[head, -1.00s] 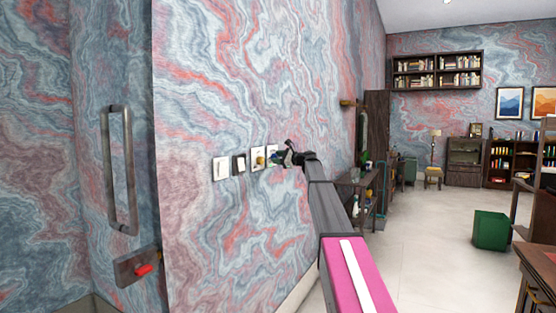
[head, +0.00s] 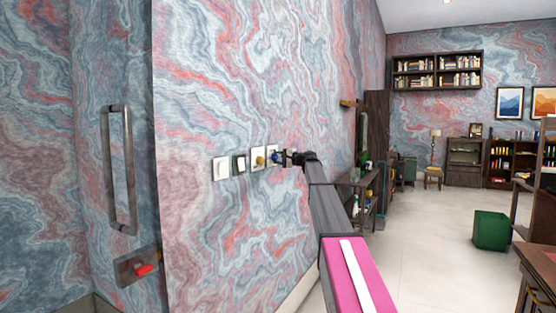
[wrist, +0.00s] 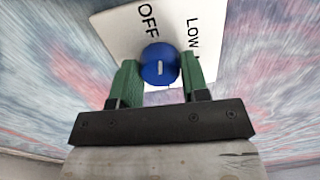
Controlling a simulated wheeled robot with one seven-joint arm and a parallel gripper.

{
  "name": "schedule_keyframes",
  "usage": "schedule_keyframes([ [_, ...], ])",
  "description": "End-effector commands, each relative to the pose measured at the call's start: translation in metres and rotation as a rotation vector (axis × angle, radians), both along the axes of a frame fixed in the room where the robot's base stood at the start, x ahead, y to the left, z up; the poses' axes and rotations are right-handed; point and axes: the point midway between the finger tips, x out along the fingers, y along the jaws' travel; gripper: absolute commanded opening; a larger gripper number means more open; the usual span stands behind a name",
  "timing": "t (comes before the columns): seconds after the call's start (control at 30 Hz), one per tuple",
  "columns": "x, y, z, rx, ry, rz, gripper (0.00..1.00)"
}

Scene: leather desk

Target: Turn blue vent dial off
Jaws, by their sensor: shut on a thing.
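The blue vent dial (wrist: 160,63) is a round knob with a pale mark on its face, on a white plate (wrist: 118,28) lettered OFF and LOW. In the wrist view the pale mark points roughly straight up and down, and OFF is above and slightly left, LOW to the right. My gripper (wrist: 160,72) has its green fingers on either side of the dial and is shut on it. In the head view the dial (head: 275,156) shows small at the wall, with my gripper (head: 281,157) at it from the right.
A door handle (head: 120,170) and a red-tipped fixture (head: 142,268) are further left.

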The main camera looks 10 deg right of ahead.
Motion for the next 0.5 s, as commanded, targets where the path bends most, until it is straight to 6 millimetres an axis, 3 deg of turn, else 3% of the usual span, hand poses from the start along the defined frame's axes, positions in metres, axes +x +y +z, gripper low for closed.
schedule_keyframes([
  [0.5,-0.0008,-0.0002,-0.0010,-0.144,-0.195,0.001,0.18],
])
